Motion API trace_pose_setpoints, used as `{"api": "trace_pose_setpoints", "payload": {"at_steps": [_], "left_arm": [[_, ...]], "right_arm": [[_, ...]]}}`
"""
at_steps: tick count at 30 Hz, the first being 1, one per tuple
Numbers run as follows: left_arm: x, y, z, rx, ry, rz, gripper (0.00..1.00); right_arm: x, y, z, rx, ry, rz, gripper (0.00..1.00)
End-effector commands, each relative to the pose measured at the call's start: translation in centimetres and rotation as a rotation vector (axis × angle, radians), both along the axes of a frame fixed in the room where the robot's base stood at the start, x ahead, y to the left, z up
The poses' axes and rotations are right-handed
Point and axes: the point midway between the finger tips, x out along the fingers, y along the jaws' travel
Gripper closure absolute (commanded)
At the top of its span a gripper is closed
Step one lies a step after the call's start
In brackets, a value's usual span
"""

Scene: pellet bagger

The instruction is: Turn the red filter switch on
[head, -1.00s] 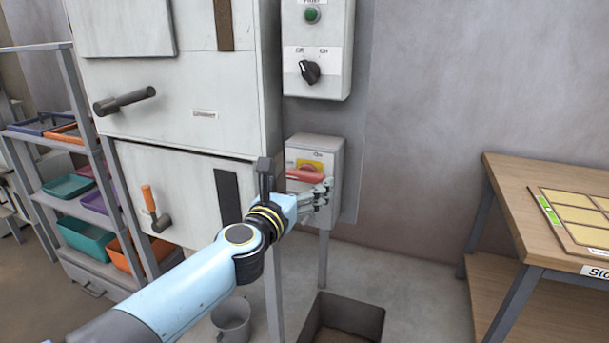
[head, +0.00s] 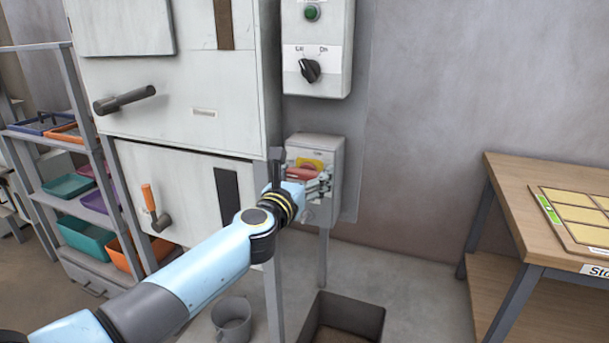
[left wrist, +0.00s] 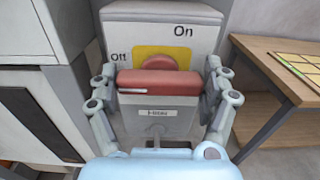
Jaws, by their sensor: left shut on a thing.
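The red filter switch handle (head: 303,173) sits on a yellow plate on a small grey box (head: 327,155) beside the machine cabinet. In the left wrist view the red handle (left wrist: 157,82) lies level across the plate, with "Off" marked to its left and "On" at the upper right. My left gripper (head: 318,183) is at the front of the box, its fingers on both sides of the handle. In the left wrist view the gripper (left wrist: 158,88) is shut on the handle's ends. My right gripper does not show.
A grey panel with a green button and black knob (head: 310,70) hangs above the box. The white cabinet (head: 190,100) stands to the left. A dark bin (head: 377,318) and a grey bucket (head: 232,318) stand below. A wooden table (head: 515,185) is at the right.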

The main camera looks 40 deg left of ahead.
Motion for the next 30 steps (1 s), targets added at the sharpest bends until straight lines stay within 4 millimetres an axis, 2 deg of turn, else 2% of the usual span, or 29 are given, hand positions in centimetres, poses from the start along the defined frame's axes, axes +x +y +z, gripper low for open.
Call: {"api": "trace_pose_setpoints", "payload": {"at_steps": [8, 14, 30], "left_arm": [[0.0, 0.0, 0.0, 0.032, 0.008, 0.0, 0.51], [0.0, 0.0, 0.1, 0.127, 0.032, 0.0, 0.51], [0.0, -0.1, 0.1, 0.606, 0.146, 0.0, 0.51]], "right_arm": [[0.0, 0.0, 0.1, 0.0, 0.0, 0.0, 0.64], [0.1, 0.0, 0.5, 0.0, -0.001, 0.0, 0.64], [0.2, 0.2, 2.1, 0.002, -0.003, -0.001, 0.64]]}}
